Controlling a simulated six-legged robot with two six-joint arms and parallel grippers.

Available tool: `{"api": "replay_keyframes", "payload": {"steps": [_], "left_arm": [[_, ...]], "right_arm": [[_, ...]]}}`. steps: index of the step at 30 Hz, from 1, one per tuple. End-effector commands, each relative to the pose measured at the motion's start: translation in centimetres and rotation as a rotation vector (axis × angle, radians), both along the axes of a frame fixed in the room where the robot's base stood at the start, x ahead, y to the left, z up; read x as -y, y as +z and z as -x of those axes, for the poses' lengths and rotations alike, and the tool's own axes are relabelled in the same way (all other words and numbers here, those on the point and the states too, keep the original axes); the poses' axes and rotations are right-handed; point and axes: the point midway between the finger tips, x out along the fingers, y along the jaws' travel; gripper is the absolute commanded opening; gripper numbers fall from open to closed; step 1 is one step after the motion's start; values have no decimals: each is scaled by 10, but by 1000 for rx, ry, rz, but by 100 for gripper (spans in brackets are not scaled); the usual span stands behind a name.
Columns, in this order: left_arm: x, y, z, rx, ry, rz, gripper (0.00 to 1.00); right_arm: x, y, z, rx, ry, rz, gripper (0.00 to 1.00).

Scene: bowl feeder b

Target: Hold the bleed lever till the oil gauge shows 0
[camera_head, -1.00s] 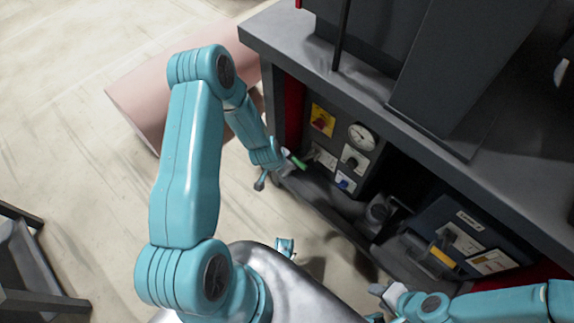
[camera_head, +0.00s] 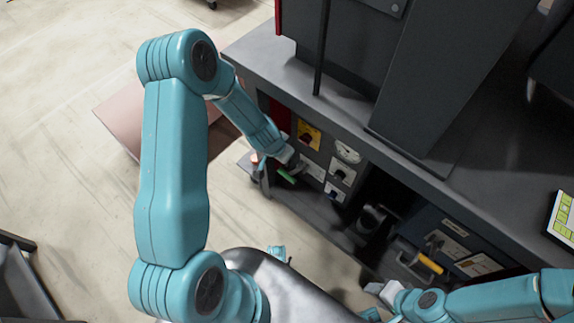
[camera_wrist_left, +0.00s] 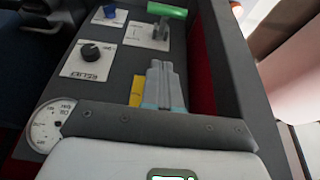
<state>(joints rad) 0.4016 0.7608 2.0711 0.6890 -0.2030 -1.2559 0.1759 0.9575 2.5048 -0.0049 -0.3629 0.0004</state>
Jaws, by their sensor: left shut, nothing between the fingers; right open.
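The bleed lever has a green handle (camera_head: 287,176) low on the dark control panel; in the left wrist view its green handle (camera_wrist_left: 167,10) is at the top, on a white plate. My left gripper (camera_head: 287,157) is at the panel, near the lever. In the left wrist view its fingers (camera_wrist_left: 164,68) are together and empty, with a gap in the picture between their tips and the handle. The oil gauge (camera_head: 348,152) is a round white dial; part of it shows in the left wrist view (camera_wrist_left: 46,128). Its needle reading is unclear. My right gripper (camera_head: 381,290) is open at the lower right.
A black relief knob (camera_wrist_left: 90,53) and a blue knob (camera_wrist_left: 109,11) share the panel. A yellow plate with a red switch (camera_head: 307,136) is beside the gauge. A grey bench top (camera_head: 340,115) overhangs the panel. A blue box (camera_head: 440,235) stands to the right.

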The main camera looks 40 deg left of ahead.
Motion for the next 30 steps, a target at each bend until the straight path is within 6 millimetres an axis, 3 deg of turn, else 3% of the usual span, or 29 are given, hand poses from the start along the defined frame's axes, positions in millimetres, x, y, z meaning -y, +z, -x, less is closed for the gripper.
{"api": "replay_keyframes", "payload": {"steps": [14,16,21,30], "left_arm": [[2,-93,-35,-1,1,0,0],[2,-107,-34,-1,0,-1,0],[1,-122,-25,-1,0,0,0],[1,-127,-20,0,1,-1,0]], "right_arm": [[0,-48,0,0,0,0,43],[0,-62,0,1,0,0,43],[2,-81,-2,3,-8,2,43],[4,-86,-5,8,-18,4,43]]}}
